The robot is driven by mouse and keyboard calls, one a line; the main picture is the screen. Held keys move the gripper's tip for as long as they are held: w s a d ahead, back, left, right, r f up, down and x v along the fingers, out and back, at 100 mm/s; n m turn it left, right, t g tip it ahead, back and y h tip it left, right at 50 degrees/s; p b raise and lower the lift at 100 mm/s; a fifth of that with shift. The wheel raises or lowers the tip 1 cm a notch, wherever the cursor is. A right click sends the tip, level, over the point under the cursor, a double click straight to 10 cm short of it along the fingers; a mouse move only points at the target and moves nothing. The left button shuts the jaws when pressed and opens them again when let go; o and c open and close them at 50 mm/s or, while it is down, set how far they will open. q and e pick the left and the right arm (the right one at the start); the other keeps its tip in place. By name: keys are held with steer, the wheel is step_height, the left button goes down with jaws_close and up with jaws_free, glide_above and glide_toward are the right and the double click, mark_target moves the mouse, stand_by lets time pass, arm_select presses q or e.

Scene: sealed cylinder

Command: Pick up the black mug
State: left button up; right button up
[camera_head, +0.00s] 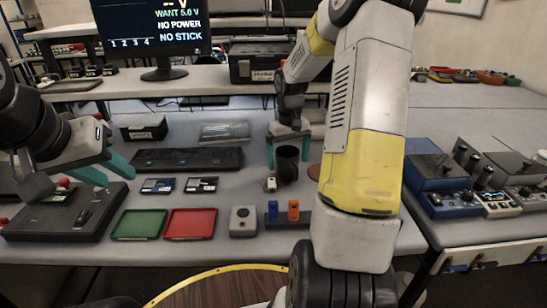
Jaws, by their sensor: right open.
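The black mug (287,166) stands upright on the grey table, right of centre in the camera_head view. My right gripper (288,153) is over it, with one teal finger at each side of the mug's upper part. Its fingers are apart, and I cannot tell whether either touches the mug. My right arm hides part of the table to the right of the mug. My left gripper (103,168) is at the left, above the dark control box, with its teal fingers apart and nothing visible between them.
A green tray (139,224) and a red tray (190,223) lie at the table's front. A grey button box (243,220) and a holder with blue and orange pieces (284,215) stand in front of the mug. A dark panel (187,159) lies left of it.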

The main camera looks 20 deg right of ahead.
steer(key=shift+f, duration=0.25)
steer(key=c, duration=1.8)
